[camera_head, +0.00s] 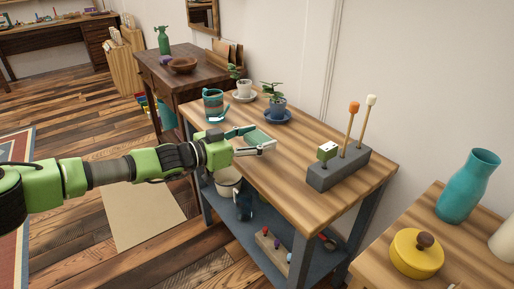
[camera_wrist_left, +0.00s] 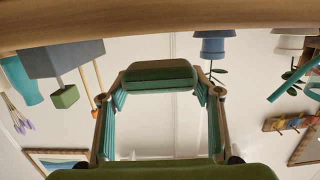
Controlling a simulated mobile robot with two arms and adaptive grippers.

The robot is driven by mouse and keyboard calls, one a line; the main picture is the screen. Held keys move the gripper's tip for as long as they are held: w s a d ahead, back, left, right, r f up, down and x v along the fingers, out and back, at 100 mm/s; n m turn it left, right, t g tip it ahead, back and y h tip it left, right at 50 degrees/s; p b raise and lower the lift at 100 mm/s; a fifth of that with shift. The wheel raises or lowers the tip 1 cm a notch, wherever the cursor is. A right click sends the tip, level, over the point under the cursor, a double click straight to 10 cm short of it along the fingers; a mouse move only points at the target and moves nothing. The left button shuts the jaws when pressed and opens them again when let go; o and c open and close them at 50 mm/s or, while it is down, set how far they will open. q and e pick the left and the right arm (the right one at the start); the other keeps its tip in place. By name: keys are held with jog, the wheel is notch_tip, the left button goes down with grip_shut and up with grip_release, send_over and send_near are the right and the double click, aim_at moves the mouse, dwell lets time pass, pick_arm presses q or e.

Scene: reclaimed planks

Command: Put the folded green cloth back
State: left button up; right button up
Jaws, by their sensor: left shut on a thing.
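The folded green cloth (camera_head: 258,138) is at the front end of my left gripper (camera_head: 262,141), over the wooden top of the workbench (camera_head: 320,208). In the left wrist view, the cloth (camera_wrist_left: 158,76) is a dark green folded pad held between the two fingertips (camera_wrist_left: 158,92), which press on its sides. That view is upside down, with the wooden edge at its top and a gap between it and the cloth. The cloth seems held slightly above the bench; the exact height is unclear. My right gripper is not in view.
A striped mug (camera_head: 213,104) and two potted plants on saucers (camera_head: 277,108) stand behind the cloth. A grey block (camera_head: 338,169) with upright sticks and a green cube (camera_head: 327,151) is to the right. The bench front is clear. A lower shelf (camera_head: 262,232) holds a bucket and a blue jug.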

pick_arm(q)
notch_tip(320, 180, down, 3)
jog(key=shift+w+r+b, duration=0.1)
jog(key=shift+b, duration=0.2)
jog(key=shift+f, duration=0.25)
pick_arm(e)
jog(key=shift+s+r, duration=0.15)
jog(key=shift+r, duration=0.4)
pick_arm(q)
jog(key=shift+f, duration=0.2)
jog(key=o, duration=0.9)
jog(key=shift+c, duration=0.2)
jog(key=shift+r, duration=0.1)
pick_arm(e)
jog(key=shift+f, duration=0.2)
